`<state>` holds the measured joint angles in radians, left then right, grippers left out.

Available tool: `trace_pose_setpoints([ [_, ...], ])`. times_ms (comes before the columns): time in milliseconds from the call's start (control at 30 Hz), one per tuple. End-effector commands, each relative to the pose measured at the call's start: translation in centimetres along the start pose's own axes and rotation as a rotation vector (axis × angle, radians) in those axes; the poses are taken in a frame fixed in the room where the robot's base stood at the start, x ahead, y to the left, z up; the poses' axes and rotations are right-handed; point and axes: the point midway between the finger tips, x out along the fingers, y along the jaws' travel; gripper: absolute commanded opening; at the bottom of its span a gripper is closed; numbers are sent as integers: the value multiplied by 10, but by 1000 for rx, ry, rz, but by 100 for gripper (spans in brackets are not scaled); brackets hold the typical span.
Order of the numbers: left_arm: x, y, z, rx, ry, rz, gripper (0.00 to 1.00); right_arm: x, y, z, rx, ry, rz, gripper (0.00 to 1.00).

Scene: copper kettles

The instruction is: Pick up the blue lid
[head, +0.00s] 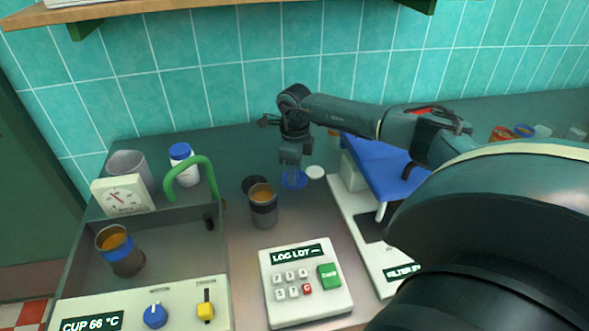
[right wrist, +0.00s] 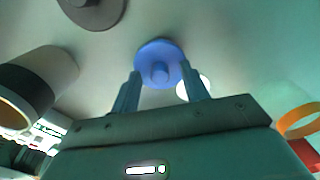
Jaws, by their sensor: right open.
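The blue lid (head: 299,182) lies flat on the counter behind a cup, partly hidden by my right gripper (head: 291,177) in the head view. In the right wrist view the lid (right wrist: 160,50) is a round disc with a small knob in its middle. My right gripper (right wrist: 161,72) is open and points down over the lid. Its two fingers show left and right of the knob, with nothing held between them. I cannot tell whether the fingertips touch the lid. My left gripper is in neither view.
A dark lid (head: 253,184) and a cup with amber contents (head: 263,212) stand close by on the left. A white lid (head: 316,172) lies just right of the blue one. A blue-topped stand (head: 378,165) is further right. A keypad box (head: 305,285) sits in front.

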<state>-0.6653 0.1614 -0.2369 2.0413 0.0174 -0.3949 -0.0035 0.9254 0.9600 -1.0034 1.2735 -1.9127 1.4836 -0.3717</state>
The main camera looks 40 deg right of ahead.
Motion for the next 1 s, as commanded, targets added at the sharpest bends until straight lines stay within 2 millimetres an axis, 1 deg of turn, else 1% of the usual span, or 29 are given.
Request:
trace_pose_setpoints([
  [167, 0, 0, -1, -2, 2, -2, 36, 0, 0, 0, 0, -1, -1, 45],
  [200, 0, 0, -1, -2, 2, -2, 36, 0, 0, 0, 0, -1, 0, 44],
  [733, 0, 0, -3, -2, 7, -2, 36, 0, 0, 0, 0, -1, 0, 0],
  [1000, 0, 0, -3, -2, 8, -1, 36, -2, 0, 0, 0, -1, -1, 0],
])
